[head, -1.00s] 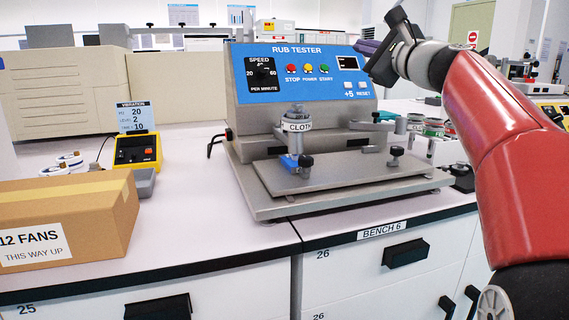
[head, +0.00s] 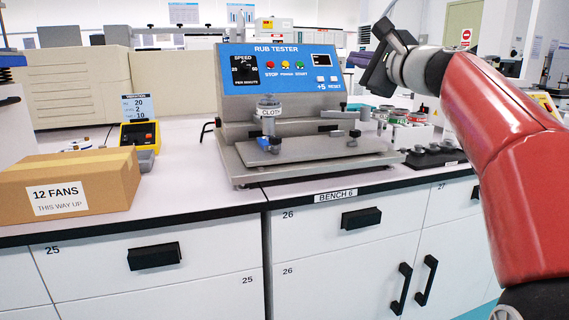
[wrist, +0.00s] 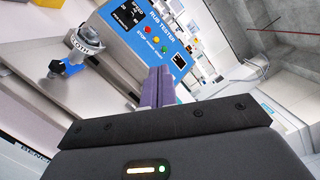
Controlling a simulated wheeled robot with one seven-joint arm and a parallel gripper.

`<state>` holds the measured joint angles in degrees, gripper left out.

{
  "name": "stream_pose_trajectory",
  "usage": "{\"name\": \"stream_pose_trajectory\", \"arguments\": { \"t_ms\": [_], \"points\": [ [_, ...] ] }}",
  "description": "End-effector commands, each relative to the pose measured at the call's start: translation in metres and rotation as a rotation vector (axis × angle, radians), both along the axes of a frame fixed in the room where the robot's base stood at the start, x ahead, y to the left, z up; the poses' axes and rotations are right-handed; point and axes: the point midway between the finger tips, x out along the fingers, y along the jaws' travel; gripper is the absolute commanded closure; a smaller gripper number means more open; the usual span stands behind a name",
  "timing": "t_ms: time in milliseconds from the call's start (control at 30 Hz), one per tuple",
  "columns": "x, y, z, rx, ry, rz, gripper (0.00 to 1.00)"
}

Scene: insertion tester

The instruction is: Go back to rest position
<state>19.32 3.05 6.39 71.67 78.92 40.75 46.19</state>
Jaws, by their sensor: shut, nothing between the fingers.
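My gripper (head: 364,60) is at the upper right in the head view, raised beside the upper right of the rub tester (head: 233,108). In the wrist view its purple fingers (wrist: 158,88) are together, with nothing between them. They point toward the rub tester's blue panel (wrist: 150,28), apart from it as far as I can tell. The tester's cloth-labelled head (head: 268,112) stands over the flat plate, and it also shows in the wrist view (wrist: 88,40). Red, yellow and green buttons and a black speed dial (head: 244,69) are on the panel.
A cardboard box (head: 110,185) marked 12 FANS and a yellow vibration meter (head: 138,133) stand on the left. Several small jars and a black holder (head: 435,155) are on the right. Bench 6 (head: 335,195) has drawers and cupboards below. Bare bench top lies between box and tester.

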Motion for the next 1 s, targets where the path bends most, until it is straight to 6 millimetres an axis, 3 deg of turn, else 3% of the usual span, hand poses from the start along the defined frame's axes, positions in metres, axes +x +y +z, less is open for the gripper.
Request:
{"name": "stream_pose_trajectory", "arguments": {
  "t_ms": [267, 467, 633, 800, 900, 1000],
  "points": [
    [-0.035, 0.028, -0.053, -0.293, 0.060, 0.015, 1.00],
    [-0.082, 0.046, -0.118, -0.616, 0.120, 0.067, 1.00],
    [-0.153, 0.051, -0.204, -1.020, 0.180, 0.185, 1.00],
    [-0.238, 0.035, -0.300, -1.446, 0.223, 0.384, 1.00],
    [-0.280, 0.022, -0.346, -1.646, 0.234, 0.508, 1.00],
    [-0.311, 0.009, -0.380, -1.791, 0.236, 0.613, 1.00]
  ]
}}
